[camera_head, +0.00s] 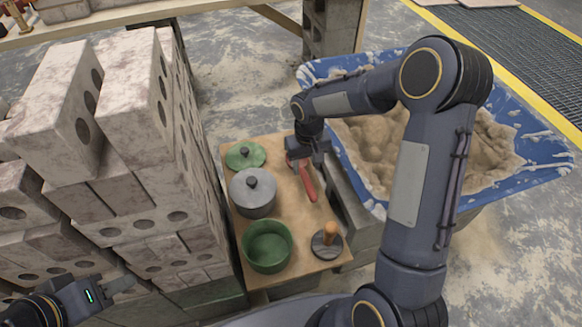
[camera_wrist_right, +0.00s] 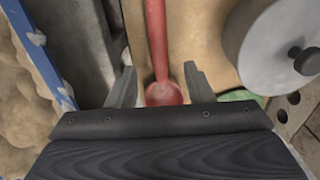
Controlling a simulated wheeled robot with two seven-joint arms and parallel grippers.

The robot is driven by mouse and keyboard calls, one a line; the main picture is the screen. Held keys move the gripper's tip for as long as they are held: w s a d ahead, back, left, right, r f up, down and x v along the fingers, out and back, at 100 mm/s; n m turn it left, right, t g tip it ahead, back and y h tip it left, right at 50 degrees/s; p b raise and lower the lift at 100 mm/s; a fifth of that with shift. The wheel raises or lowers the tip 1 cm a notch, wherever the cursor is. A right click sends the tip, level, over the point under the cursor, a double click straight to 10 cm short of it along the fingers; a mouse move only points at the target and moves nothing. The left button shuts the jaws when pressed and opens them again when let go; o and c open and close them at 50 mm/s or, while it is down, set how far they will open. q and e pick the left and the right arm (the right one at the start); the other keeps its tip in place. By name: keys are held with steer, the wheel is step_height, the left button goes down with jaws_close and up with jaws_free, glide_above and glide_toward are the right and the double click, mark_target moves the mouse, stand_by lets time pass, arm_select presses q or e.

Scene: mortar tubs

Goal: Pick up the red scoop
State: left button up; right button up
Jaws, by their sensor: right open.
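The red scoop (camera_head: 308,187) lies on a tan board (camera_head: 287,150) to the right of the grey lidded pot. In the right wrist view its long red handle (camera_wrist_right: 156,35) runs up the picture, and its rounded end (camera_wrist_right: 164,94) is partly hidden by my gripper body. My right gripper (camera_head: 303,157) is over the far end of the scoop. In the wrist view its open fingers (camera_wrist_right: 159,84) stand on either side of the scoop, with gaps on both sides. My left gripper (camera_head: 124,284) is at the lower left, away from the scoop; its finger gap is unclear.
A grey lidded pot (camera_head: 253,193), a green lid (camera_head: 245,155), a green pot (camera_head: 267,246) and a round tool with a wooden knob (camera_head: 328,240) share the board. Stacked blocks (camera_head: 140,185) rise at left. A blue tub (camera_head: 540,162) of sand stands at right.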

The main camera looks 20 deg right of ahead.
mark_target(306, 178)
step_height(306, 178, down, 7)
steer(key=b, duration=0.3)
steer(key=shift+s+f, duration=0.1)
steer(key=shift+c, duration=0.5)
jaws_close()
